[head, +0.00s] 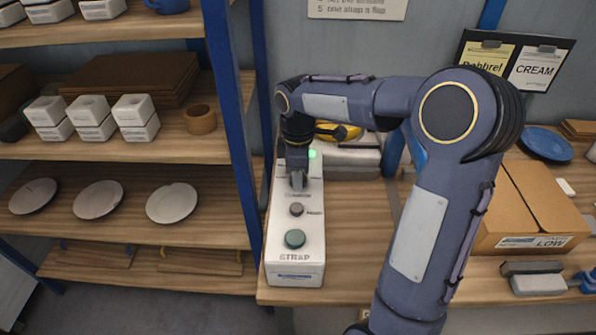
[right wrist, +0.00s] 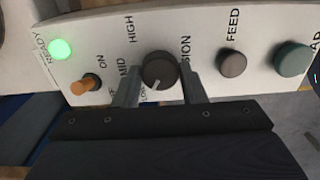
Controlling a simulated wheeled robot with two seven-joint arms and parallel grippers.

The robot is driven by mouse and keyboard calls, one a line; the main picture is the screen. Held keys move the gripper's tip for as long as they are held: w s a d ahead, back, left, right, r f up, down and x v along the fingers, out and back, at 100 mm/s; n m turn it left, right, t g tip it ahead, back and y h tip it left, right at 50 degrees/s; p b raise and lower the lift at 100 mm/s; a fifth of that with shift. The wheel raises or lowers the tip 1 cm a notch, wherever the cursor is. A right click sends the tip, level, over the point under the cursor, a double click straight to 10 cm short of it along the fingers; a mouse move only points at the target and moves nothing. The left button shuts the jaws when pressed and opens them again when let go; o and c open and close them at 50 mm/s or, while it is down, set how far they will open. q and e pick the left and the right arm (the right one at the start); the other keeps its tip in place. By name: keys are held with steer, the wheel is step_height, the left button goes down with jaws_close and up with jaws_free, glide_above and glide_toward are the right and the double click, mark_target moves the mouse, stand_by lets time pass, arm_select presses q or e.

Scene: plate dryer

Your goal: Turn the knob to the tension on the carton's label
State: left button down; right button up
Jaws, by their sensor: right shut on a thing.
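The strapping machine's white panel (head: 296,265) stands at the front left of the bench. Its dark tension knob (right wrist: 160,70) sits between the two fingers of my right gripper (right wrist: 157,88), which is shut on it. The knob's white pointer line points down and left in the right wrist view, toward the LOW mark partly hidden by a finger. MID and HIGH are printed to the knob's left and upper left. In the head view my right gripper (head: 297,183) hides the knob. The brown carton (head: 545,205) at the right has a label (head: 534,242) reading LOW. My left gripper is out of view.
The panel also has a lit green READY lamp (right wrist: 61,49), an orange on-off switch (right wrist: 86,84), a grey FEED button (right wrist: 232,63) and a green STRAP button (right wrist: 292,59). Shelves (head: 120,150) with plates and cups stand at the left. Bare bench lies right of the panel.

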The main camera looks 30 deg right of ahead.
steer(key=shift+r, duration=0.1)
stand_by(0.3)
steer(key=o, duration=1)
step_height(320, 180, up, 8)
steer(key=shift+f, duration=0.25)
steer(key=shift+r, duration=0.1)
steer(key=shift+s, duration=0.1)
steer(key=s+a+f+m+t+y, duration=0.1)
steer(key=s+a+m+t, duration=0.1)
steer(key=s+m, duration=0.2)
steer(key=s+a+f+m+t+y, duration=0.1)
steer(key=s+m, duration=0.4)
steer(key=s, duration=0.5)
steer(key=s+a+f+m+t+y, duration=0.1)
steer(key=s+a+m, duration=0.3)
steer(key=s, duration=0.4)
steer(key=shift+f+m+t+y, duration=0.3)
steer(key=shift+f+t+y, duration=0.1)
steer(key=shift+f+t, duration=0.45)
